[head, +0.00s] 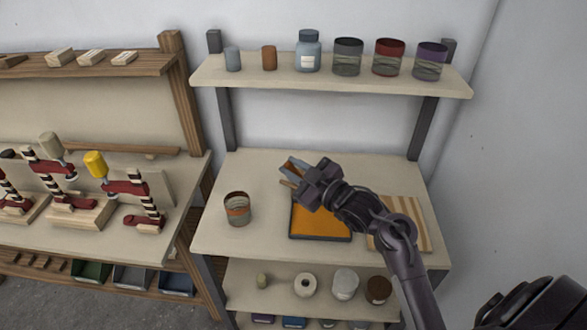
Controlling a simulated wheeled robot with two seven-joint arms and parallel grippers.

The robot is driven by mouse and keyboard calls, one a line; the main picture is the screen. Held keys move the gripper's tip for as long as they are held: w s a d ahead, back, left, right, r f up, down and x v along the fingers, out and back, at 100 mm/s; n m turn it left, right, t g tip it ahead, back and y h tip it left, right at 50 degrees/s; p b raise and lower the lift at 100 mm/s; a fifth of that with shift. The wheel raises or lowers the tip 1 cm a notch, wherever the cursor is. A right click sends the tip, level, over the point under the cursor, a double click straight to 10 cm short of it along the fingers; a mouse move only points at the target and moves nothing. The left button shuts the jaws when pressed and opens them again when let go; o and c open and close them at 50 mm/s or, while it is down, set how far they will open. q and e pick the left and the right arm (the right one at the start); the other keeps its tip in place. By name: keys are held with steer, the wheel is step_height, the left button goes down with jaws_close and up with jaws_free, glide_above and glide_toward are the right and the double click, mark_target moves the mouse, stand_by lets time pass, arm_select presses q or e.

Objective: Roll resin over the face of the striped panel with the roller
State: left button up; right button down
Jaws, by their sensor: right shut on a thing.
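The striped panel (421,237) lies on the right of the bench top, with light and tan stripes; my right arm covers part of it. A dark tray with an orange inside (312,222) lies just left of it, partly under my right arm. My right gripper (295,174) is above the back left of the tray. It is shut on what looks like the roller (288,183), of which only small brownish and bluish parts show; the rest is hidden. My left gripper is out of view.
An open jar (238,209) stands left of the tray. A bottle (308,51) and several jars stand on the upper shelf (270,80). A second bench with clamps (96,165) is at the left. The bench top's (245,170) back left is clear.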

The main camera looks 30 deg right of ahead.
steer(key=shift+r, duration=0.2)
steer(key=s+a+r+p, duration=0.2)
steer(key=s+a+p, duration=0.1)
steer(key=s, duration=0.4)
steer(key=shift+s+a, duration=0.35)
steer(key=shift+a, duration=0.5)
